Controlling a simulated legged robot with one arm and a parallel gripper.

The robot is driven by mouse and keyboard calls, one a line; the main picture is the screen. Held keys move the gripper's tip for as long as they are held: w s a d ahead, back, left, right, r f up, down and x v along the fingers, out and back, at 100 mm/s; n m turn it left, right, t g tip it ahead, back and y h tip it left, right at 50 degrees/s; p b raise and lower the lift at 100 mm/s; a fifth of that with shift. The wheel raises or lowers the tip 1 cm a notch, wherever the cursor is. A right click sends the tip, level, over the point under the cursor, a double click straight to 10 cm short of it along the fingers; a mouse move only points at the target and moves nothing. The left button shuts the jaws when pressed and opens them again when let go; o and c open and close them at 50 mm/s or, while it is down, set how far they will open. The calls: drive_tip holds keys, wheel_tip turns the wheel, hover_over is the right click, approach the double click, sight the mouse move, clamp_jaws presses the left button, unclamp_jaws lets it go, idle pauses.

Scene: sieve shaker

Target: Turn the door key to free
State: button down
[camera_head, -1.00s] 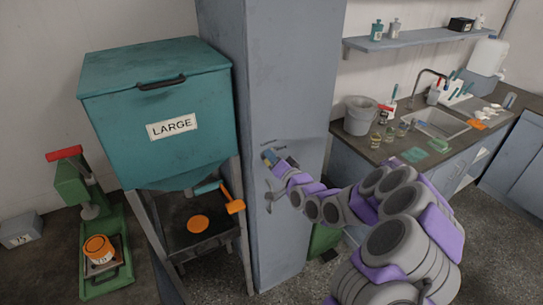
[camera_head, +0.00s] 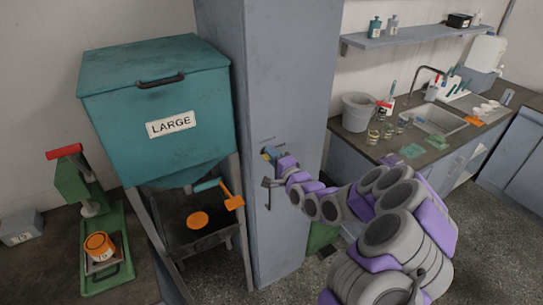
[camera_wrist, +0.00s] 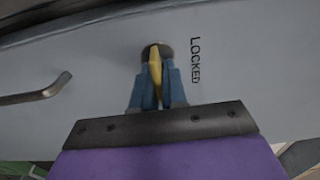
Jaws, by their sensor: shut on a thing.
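The yellow door key (camera_wrist: 155,72) sits in a round dark lock in the grey cabinet door (camera_wrist: 100,60), in the wrist view. My gripper (camera_wrist: 158,88) has its blue fingers shut on the key, one on each side. The word LOCKED is printed beside the lock. In the head view my gripper (camera_head: 270,155) is at the tall grey cabinet's door (camera_head: 295,90); the key itself is mostly hidden there. A door handle (camera_wrist: 38,92) is to the left of the lock; it also shows in the head view (camera_head: 269,190), below my gripper.
A teal hopper marked LARGE (camera_head: 160,110) stands left of the cabinet, with an orange-handled lever (camera_head: 232,201). A green press (camera_head: 75,200) is at the far left.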

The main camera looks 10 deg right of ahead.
drive_tip(key=shift+f, duration=0.2)
idle(0.3)
drive_tip(key=c, duration=1.3)
unclamp_jaws()
drive_tip(key=shift+w+d, duration=0.1)
drive_tip(key=shift+d, duration=0.05)
drive_tip(key=shift+o, duration=0.2)
drive_tip(key=p+v, duration=0.4)
drive_tip(key=v, duration=0.8)
drive_tip(key=shift+d+r, duration=0.2)
drive_tip(key=shift+r, duration=0.05)
drive_tip(key=shift+p, duration=0.7)
